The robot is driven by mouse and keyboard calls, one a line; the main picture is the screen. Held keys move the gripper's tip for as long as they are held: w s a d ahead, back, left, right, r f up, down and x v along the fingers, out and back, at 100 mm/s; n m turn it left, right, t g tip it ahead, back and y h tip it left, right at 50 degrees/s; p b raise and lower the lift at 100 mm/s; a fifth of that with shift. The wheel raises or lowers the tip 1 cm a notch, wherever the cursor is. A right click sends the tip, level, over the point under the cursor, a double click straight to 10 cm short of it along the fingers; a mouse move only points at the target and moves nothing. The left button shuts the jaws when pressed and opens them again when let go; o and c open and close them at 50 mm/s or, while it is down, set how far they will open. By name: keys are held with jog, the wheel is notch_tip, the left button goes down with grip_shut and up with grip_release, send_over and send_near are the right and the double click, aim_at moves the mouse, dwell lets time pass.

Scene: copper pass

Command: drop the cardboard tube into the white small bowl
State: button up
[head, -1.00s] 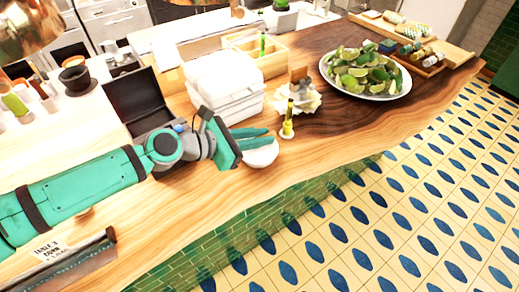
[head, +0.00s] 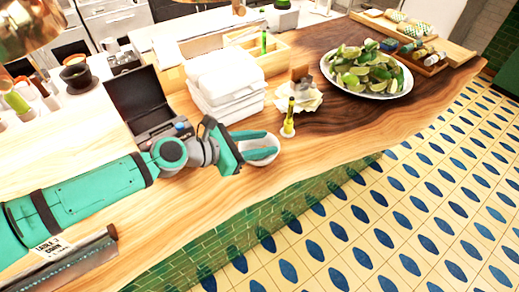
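The white small bowl (head: 272,146) sits on the wooden counter near its front edge. My gripper (head: 264,144) is at the bowl, with its two teal fingers over the opening and partly covering it. The fingers are apart, with pale bowl showing between them. I see nothing held between them. I cannot make out the cardboard tube for certain. The inside of the bowl is partly hidden by the fingers. A small brown object (head: 300,73) stands by a crumpled napkin behind the bowl; I cannot tell what it is.
A yellow-green bottle (head: 289,117) stands right behind the bowl. White stacked boxes (head: 226,82) and an open black case (head: 136,101) are behind my arm. A plate of limes (head: 366,72) is at the right. The counter's front edge (head: 310,165) is close to the bowl.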

jog(key=v, duration=1)
jog(key=shift+s+a+r, duration=0.15)
jog(key=shift+a, duration=0.15)
